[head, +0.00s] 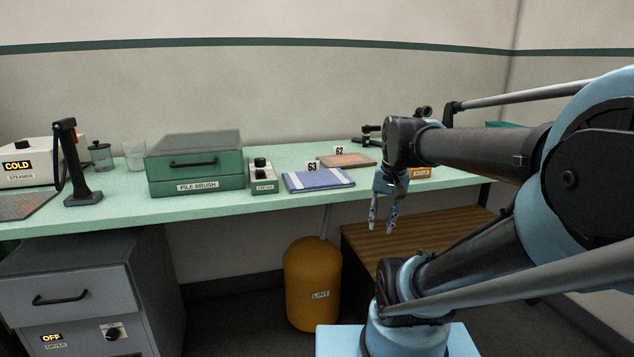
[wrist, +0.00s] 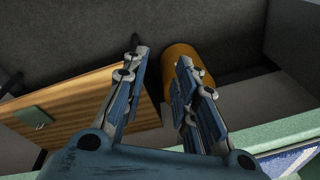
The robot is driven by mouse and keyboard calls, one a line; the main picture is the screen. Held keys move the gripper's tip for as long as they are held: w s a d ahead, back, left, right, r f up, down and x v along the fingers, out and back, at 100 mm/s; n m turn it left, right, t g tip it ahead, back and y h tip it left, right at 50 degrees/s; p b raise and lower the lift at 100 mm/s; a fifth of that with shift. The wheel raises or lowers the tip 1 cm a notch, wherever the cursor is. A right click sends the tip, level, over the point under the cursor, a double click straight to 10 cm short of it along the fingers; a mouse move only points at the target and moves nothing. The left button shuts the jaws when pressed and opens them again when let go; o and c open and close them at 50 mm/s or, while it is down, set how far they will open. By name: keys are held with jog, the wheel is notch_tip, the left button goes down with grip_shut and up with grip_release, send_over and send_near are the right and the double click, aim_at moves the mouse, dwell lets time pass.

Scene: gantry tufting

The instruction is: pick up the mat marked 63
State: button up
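The mat marked 63 (head: 318,180) is blue with white stripes and lies flat on the green bench near its front edge. Its 63 tag (head: 312,167) stands at its back edge. A corner of a blue and white mat (wrist: 292,160) shows at the lower right in the wrist view. My gripper (head: 381,225) points down in front of the bench, to the right of the mat and apart from it. Its fingers are spread with nothing between them, as the wrist view (wrist: 160,75) also shows.
A pinkish mat (head: 346,160) tagged 62 lies behind and right. A small green control box (head: 263,178) and the pile brush box (head: 195,165) stand left of mat 63. Below are a yellow lint bin (head: 313,285) and a wooden surface (head: 430,240). The steamer (head: 25,165) is far left.

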jog(key=w+a+r+m+g+y, duration=0.1)
jog(key=w+a+r+m, duration=0.3)
jog(key=w+r, duration=0.45)
jog(key=w+a+r+m+g+y, duration=0.1)
jog(key=w+a+r+m, duration=0.35)
jog(key=w+r, duration=0.45)
jog(key=w+a+r+m+g+y, duration=0.1)
jog(key=w+a+r+m+y, duration=0.15)
jog(key=w+a+r, duration=0.55)
send_near(317, 174)
jog(key=shift+m+h, duration=0.4)
jog(key=shift+h, duration=0.05)
jog(key=w+a, duration=0.1)
jog(key=a, duration=0.1)
jog(key=w+a, duration=0.1)
jog(key=a, duration=0.1)
jog(key=shift+w+r, duration=0.3)
jog(key=shift+d+x, duration=0.1)
jog(key=shift+x, duration=1.25)
jog(key=shift+d+x, duration=0.15)
jog(key=shift+x, duration=1.2)
jog(key=shift+w+f, duration=0.1)
jog(key=shift+w, duration=0.1)
jog(key=shift+c, duration=0.3)
grip_shut()
